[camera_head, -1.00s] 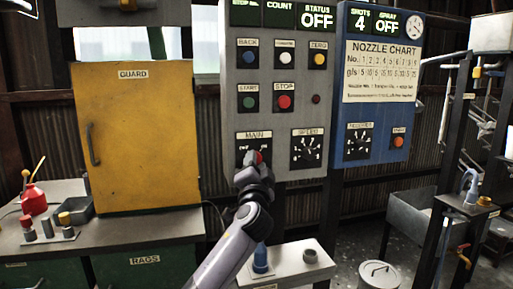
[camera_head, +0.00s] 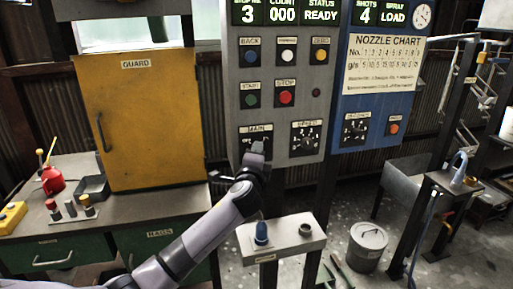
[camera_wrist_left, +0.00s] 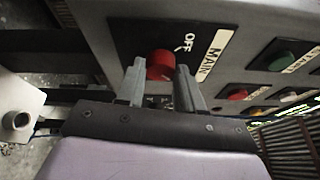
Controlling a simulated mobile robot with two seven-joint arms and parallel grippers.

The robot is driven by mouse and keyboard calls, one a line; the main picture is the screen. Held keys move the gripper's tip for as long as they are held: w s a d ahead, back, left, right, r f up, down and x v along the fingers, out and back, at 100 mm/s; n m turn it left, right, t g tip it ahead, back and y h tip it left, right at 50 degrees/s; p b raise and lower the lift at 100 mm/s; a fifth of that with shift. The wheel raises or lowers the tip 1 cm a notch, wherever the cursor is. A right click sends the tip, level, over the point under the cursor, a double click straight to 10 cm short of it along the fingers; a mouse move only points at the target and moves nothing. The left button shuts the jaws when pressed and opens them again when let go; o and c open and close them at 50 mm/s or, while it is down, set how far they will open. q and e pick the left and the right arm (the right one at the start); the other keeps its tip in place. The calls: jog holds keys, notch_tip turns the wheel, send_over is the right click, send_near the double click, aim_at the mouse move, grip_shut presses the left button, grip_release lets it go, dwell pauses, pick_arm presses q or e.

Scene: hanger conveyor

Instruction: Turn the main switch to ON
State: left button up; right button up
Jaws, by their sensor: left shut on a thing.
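The main switch is a red knob (camera_wrist_left: 160,66) on a black plate marked MAIN and OFF. In the head view its plate (camera_head: 246,135) is low on the grey control panel (camera_head: 231,105), and my gripper hides the knob. My left gripper (camera_head: 256,152) reaches up to the plate from below. In the left wrist view the gripper (camera_wrist_left: 160,76) is shut on the red knob, one finger on each side. Which mark the knob points to cannot be told. The status display (camera_head: 320,12) reads READY. My right gripper is not in view.
Above the switch are several buttons, including red STOP (camera_head: 286,97). The speed dial (camera_head: 305,138) is just right of the switch. A blue nozzle panel (camera_head: 380,103) adjoins the grey one. A yellow guard (camera_head: 140,120) stands left, and a small pedestal (camera_head: 285,240) stands below.

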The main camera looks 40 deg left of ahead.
pick_arm(q)
jog(key=shift+m, duration=0.5)
jog(key=o, duration=1)
jog(key=shift+o, duration=0.2)
jog(key=v, duration=0.7)
jog(key=shift+s, duration=0.1)
